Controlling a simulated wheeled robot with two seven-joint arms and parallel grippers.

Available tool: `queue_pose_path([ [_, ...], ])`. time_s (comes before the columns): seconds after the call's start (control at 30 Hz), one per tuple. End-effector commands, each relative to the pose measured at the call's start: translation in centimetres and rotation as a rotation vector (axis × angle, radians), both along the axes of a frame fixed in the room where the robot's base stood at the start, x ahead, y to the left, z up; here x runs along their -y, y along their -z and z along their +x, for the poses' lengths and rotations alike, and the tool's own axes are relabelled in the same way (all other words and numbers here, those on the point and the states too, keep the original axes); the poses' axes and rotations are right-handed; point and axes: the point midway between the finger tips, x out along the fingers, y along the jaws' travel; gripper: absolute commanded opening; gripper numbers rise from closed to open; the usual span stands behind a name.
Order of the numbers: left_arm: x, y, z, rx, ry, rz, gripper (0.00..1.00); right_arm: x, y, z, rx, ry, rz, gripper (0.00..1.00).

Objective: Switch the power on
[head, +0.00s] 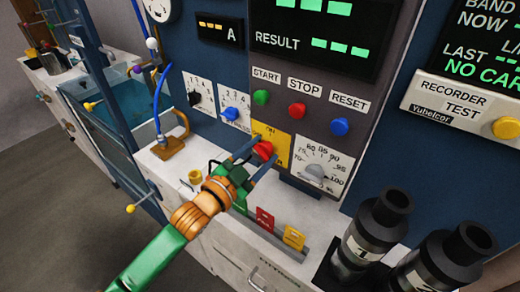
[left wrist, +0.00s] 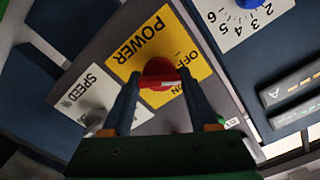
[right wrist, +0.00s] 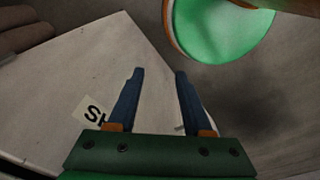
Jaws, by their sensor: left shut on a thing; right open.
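The red power knob (head: 263,150) sits on a yellow plate (head: 284,148) on the front of the panel. In the left wrist view the knob (left wrist: 159,74) shows on the yellow plate (left wrist: 185,40), lettered POWER, OFF and ON. A pale mark shows on the knob's near side. My left gripper (head: 262,158) has its fingers on both sides of the knob and is shut on it. My right gripper (right wrist: 159,75) is open and empty over a pale surface. Which label the knob points to is unclear.
Green START (head: 261,97), red STOP (head: 297,110) and blue RESET (head: 339,126) buttons sit above the plate. A grey SPEED knob (head: 314,172) is to its right. Dark cylinders (head: 376,230) stand at the front right. Red and yellow cards (head: 265,219) lie below.

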Motion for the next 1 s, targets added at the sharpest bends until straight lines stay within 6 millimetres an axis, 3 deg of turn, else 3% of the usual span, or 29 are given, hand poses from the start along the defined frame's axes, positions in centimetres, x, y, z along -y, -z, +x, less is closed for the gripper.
queue_pose_path([
  [1.0, 0.1, 0.1, -0.1, 0.512, -0.001, 0.701, 0.04, -0.2, -2.4, 0.0, -0.001, 0.001, 0.003, 0.5],
])
